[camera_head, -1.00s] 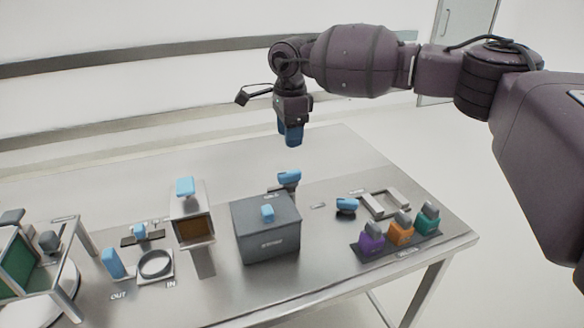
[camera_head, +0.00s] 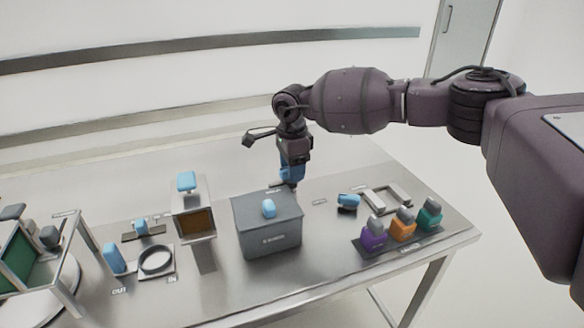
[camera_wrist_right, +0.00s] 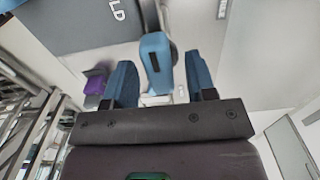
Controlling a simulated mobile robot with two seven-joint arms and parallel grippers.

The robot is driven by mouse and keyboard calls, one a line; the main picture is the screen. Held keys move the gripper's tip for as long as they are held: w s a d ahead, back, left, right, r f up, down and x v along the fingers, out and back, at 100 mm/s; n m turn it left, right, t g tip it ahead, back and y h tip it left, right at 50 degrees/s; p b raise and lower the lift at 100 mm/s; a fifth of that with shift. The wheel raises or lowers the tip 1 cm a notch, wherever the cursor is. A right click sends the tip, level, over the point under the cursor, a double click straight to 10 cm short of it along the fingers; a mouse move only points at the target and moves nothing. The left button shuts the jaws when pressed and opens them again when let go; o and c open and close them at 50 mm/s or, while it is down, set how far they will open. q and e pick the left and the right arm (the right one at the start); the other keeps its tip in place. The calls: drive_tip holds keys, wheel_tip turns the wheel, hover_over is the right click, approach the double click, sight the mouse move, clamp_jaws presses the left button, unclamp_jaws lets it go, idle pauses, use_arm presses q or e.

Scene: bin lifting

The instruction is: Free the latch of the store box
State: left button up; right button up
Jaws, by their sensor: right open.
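The store box (camera_head: 268,238) is a grey box on the steel table with a blue knob (camera_head: 268,208) on its closed lid. My right gripper (camera_head: 291,178) points down just behind the box's back right corner, over the blue-handled latch, which it hides in the head view. In the right wrist view, the latch's blue handle (camera_wrist_right: 155,62) stands between the two blue fingers of my right gripper (camera_wrist_right: 161,82). The fingers are open, with a gap visible on each side of the handle. My left gripper is not in view.
A brown-fronted box with a blue handle (camera_head: 193,222) stands left of the store box. A ring fixture (camera_head: 156,262) lies further left. A blue-topped piece (camera_head: 348,201), a grey frame (camera_head: 385,199) and a dark tray (camera_head: 412,243) with coloured blocks are at right.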

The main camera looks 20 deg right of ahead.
drive_tip(key=shift+f, duration=0.1)
drive_tip(key=c, duration=0.9)
